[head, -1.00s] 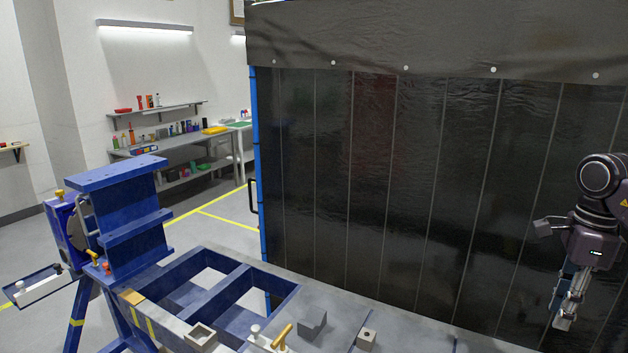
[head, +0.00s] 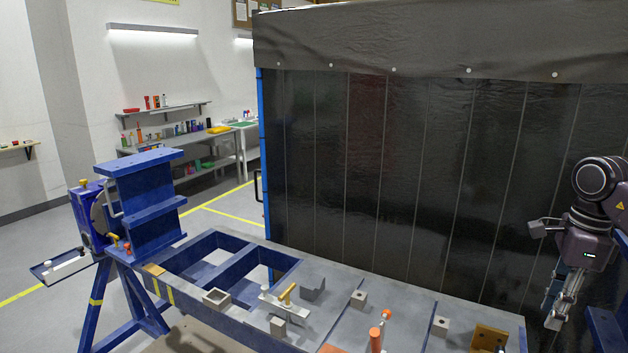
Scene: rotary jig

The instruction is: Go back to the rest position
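My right gripper (head: 558,305) hangs at the right edge of the head view, fingers pointing down, in front of the dark curtain. It is clear of the jig, and I see nothing held in it. Its fingers are small and seen from an angle, so I cannot tell whether they are open or shut. My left gripper is not in view. The blue rotary jig (head: 145,198) stands at the left. Its long table (head: 335,312) runs across the lower part toward the right.
Blocks, a yellow-handled clamp (head: 287,293), an orange-red cylinder (head: 375,340) and a brown bracket (head: 489,338) sit on the jig table. A dark strip curtain (head: 400,180) stands behind it. A workbench (head: 185,150) is at the back left, with free floor before it.

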